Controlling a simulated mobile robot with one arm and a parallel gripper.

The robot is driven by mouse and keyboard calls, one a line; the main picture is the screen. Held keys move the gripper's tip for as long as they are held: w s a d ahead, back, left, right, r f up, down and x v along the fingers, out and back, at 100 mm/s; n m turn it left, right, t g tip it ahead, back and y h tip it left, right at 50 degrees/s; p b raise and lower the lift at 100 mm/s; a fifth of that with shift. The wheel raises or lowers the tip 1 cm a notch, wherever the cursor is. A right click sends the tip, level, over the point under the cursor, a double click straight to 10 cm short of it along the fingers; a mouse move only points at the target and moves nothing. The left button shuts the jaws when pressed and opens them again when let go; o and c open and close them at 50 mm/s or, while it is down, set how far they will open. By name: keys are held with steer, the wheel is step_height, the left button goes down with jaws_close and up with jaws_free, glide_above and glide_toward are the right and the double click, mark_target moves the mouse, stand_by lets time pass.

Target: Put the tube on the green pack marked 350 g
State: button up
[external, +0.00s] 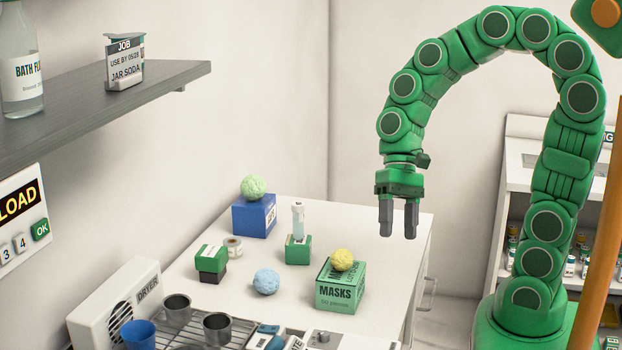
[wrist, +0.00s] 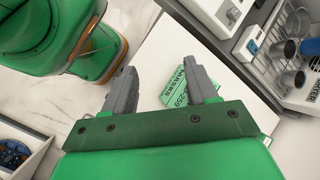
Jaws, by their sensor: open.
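A slim white tube (external: 298,218) stands upright on a small green pack (external: 298,254) in the middle of the white table. The print on that pack is too small to read. Another small green pack (external: 211,257), with a black lower part, sits further left; its weight is not legible. My gripper (external: 398,228) is open and empty, in the air above the right side of the table and right of the tube. In the wrist view its two grey fingers (wrist: 163,88) are spread apart; the tube does not show there.
A green MASKS box (external: 341,291) with a yellow ball on top stands front right; it also shows in the wrist view (wrist: 175,93). A blue box (external: 245,217) bears a green ball. A light-blue ball (external: 266,281) and a tape roll (external: 233,243) lie nearby. The table's right side is clear.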

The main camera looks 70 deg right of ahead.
steer(key=s+d+n+h, duration=0.2)
steer(key=s+n+h, duration=0.1)
steer(key=s, duration=0.3)
steer(key=s+d+r+n+h, duration=0.1)
steer(key=s+d+n+h, duration=0.1)
steer(key=s+n, duration=0.3)
steer(key=shift+s+d+h, duration=0.35)
steer(key=shift+s+h, duration=0.35)
steer(key=shift+s, duration=0.6)
